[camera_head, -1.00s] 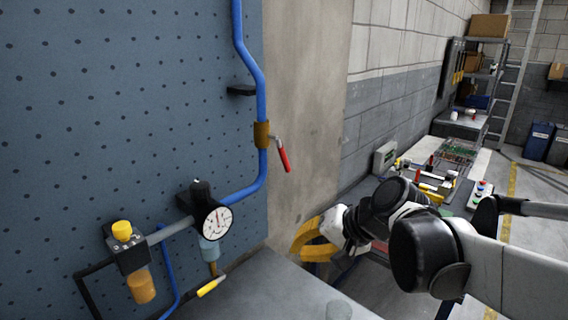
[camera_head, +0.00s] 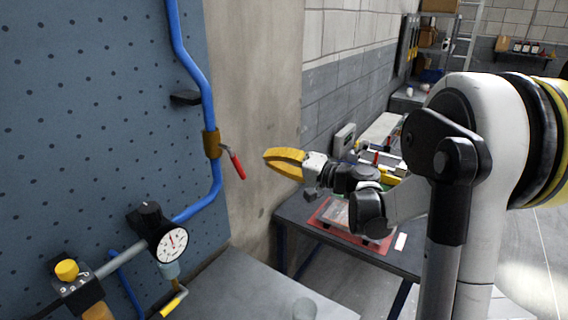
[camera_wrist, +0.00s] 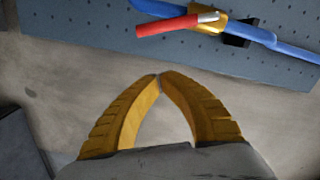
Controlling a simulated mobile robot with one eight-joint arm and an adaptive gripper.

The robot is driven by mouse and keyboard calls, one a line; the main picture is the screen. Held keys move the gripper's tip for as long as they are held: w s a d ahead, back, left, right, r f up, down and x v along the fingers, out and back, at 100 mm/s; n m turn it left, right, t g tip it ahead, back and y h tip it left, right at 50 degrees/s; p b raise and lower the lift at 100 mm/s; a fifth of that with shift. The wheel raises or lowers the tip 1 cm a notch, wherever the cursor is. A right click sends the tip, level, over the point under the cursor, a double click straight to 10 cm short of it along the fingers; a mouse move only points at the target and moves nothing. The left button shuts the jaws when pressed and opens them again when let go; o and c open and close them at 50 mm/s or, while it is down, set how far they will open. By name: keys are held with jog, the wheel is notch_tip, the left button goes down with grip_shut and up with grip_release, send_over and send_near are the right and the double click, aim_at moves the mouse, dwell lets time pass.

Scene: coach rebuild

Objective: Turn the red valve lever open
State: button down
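The red valve lever (camera_head: 237,166) hangs down and to the right from a brass valve body (camera_head: 212,144) on a blue pipe. My gripper (camera_head: 268,156) is a short way right of the lever at about its height, not touching it. In the wrist view the red lever (camera_wrist: 168,26) lies across the top, with the brass body (camera_wrist: 208,23) at its right end. There my yellow fingers (camera_wrist: 159,75) meet at the tips below the lever, with nothing between them.
The blue pegboard (camera_head: 90,110) carries the pipe, a round gauge (camera_head: 172,245) and a yellow-knobbed regulator (camera_head: 66,270). A grey bench top (camera_head: 245,290) lies below. A workbench (camera_head: 375,255) with a red tray stands behind my arm. The space between gripper and lever is clear.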

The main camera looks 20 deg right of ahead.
aim_at(243, 176)
jog(key=a, duration=0.1)
jog(key=a+f, duration=0.1)
jog(key=a, duration=0.3)
jog(key=shift+w+f, duration=0.25)
jog(key=shift+w, duration=0.1)
jog(key=s+a+f+m+b, duration=0.1)
jog(key=b, duration=0.1)
jog(key=a+f+m+b, duration=0.1)
jog(key=m, duration=0.1)
jog(key=shift+s+a+m+b, duration=0.2)
jog(key=shift+s+m+b, duration=0.1)
jog(key=shift+s+b, duration=0.1)
jog(key=shift+s+a, duration=0.15)
jog(key=shift+a, duration=0.15)
